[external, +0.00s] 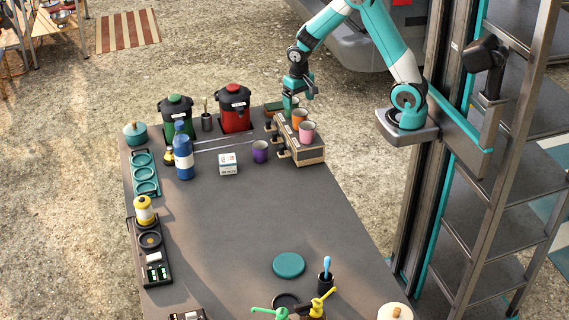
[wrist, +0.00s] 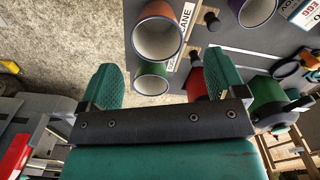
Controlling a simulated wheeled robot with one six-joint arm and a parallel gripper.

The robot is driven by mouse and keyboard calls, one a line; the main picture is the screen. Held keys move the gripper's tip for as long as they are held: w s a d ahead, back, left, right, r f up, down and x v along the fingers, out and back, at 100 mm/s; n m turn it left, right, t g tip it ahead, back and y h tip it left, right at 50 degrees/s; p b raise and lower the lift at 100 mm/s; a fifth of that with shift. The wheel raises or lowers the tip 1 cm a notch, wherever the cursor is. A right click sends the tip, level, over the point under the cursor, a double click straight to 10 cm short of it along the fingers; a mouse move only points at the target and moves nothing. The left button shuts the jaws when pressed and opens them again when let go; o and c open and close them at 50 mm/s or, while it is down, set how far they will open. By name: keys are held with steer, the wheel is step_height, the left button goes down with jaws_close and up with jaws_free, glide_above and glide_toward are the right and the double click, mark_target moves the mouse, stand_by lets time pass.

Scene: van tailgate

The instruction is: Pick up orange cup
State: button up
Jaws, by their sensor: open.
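The orange cup (external: 299,117) stands on a low wooden rack (external: 309,156) at the table's far right, between a pink cup (external: 307,133) and a green cup. In the wrist view the orange cup (wrist: 178,12) is at top centre, its pale inside facing the camera. The green cup (wrist: 151,89) shows below it, between my fingers in the picture. My gripper (external: 299,93) is open and empty, above the green-cup end of the rack. In the wrist view its teal fingers (wrist: 160,68) spread on both sides of the green cup. The orange cup lies just beyond the fingertips.
A red dispenser (external: 235,108) and a green dispenser (external: 175,115) stand left of the rack. A purple cup (external: 260,152), a small white box (external: 228,164) and a blue bottle (external: 183,155) are nearer.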

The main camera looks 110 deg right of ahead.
mark_target(300, 120)
step_height(300, 120, down, 4)
steer(key=shift+r, duration=0.2)
steer(key=shift+s+a+f+p, duration=0.15)
steer(key=shift+f+p, duration=0.65)
steer(key=shift+f, duration=1.9)
steer(key=c, duration=1)
steer(key=shift+r, duration=0.1)
